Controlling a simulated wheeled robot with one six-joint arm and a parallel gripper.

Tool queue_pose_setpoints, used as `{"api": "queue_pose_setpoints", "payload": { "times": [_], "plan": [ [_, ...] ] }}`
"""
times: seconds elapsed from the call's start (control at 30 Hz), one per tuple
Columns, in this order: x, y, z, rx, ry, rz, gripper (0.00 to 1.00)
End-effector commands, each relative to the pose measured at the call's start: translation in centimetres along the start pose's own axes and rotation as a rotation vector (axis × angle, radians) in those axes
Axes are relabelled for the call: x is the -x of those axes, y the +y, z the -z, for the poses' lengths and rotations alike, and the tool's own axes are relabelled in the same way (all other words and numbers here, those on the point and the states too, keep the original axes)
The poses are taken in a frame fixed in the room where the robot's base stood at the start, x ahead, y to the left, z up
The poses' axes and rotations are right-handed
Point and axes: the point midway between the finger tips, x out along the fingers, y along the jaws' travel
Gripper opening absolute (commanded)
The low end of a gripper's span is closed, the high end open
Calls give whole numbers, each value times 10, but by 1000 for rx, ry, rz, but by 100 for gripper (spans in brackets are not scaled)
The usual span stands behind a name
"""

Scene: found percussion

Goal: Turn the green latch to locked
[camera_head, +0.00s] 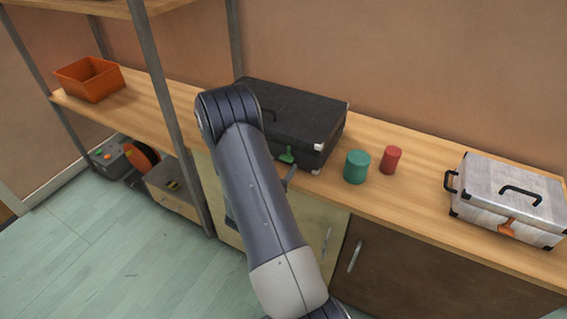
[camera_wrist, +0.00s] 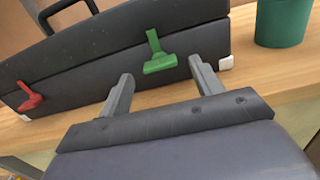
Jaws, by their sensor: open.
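The green latch (camera_wrist: 157,54) is on the front face of a black case (camera_wrist: 120,46), toward its right side in the wrist view. Its narrow part points up and its wide part is at the bottom. In the head view the latch (camera_head: 287,155) shows just right of my arm, on the case (camera_head: 300,112). My gripper (camera_wrist: 160,80) is open and empty, its two fingers pointing at the case front, one on either side below the latch. I cannot tell whether either finger touches the case. In the head view most of the gripper is hidden behind my arm.
A red latch (camera_wrist: 30,97) is on the case's left side. A green cylinder (camera_head: 356,167) and a red cylinder (camera_head: 391,160) stand right of the case on the wooden counter (camera_head: 420,190). A silver case (camera_head: 510,195) with an orange latch is farther right. An orange bin (camera_head: 90,80) sits left.

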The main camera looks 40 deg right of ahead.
Motion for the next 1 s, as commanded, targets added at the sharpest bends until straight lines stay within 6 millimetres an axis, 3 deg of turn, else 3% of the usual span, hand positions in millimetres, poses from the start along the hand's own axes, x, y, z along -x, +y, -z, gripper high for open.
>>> {"api": "queue_pose_setpoints", "payload": {
  "times": [0.2, 0.4, 0.6, 1.0],
  "plan": [
    [44, 2, 1, 1, 1, -5, 62],
    [70, 1, 0, 0, 0, -4, 62],
    [81, 0, 0, 0, 0, -1, 62],
    [80, 0, 0, 0, 0, 1, 62]
  ]
}}
